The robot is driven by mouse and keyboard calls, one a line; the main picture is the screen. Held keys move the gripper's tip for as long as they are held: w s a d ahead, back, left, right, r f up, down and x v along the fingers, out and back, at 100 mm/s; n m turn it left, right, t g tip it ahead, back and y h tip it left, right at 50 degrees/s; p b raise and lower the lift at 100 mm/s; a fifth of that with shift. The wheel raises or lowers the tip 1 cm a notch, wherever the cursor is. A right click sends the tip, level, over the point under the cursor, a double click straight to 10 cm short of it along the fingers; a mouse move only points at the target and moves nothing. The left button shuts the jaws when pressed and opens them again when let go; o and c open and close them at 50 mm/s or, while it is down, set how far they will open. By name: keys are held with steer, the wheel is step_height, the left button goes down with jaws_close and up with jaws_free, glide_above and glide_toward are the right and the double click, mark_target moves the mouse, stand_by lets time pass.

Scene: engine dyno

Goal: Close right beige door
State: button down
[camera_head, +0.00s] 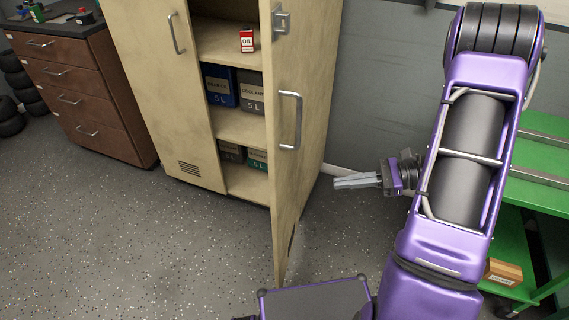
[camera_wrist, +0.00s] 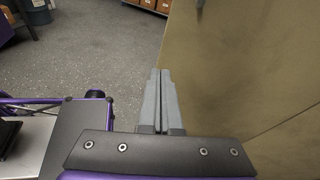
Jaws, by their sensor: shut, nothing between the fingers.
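The right beige door (camera_head: 293,140) stands wide open, swung out toward me, with a vertical bar handle (camera_head: 291,120) and a latch plate near its top. The beige cabinet's left door (camera_head: 165,85) is closed. My gripper (camera_head: 340,183) is shut and empty, to the right of the open door, on its outer side and below handle height. In the wrist view my gripper's fingers (camera_wrist: 160,80) are pressed together, with a beige panel (camera_wrist: 255,70) close on their right. I cannot tell whether the fingertips touch it.
Open shelves hold a red oil can (camera_head: 247,41), a blue jug (camera_head: 219,86) and a grey coolant jug (camera_head: 250,92). A brown drawer unit (camera_head: 75,85) stands left. A green cart (camera_head: 540,160) stands right, behind my arm. The speckled floor (camera_head: 130,240) in front is clear.

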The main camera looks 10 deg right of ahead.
mark_target(278, 165)
steer(key=w+a+m+t, duration=0.1)
steer(key=a, duration=0.3)
steer(key=w+a+r+m+t+y, duration=0.1)
steer(key=w+a, duration=0.1)
steer(key=a, duration=0.2)
steer(key=w+a+m+t+y, duration=0.1)
steer(key=w+a, duration=0.1)
steer(key=a, duration=0.2)
steer(key=shift+w+a+r+p, duration=0.1)
steer(key=shift+w+r+p, duration=0.1)
steer(key=shift+p, duration=0.1)
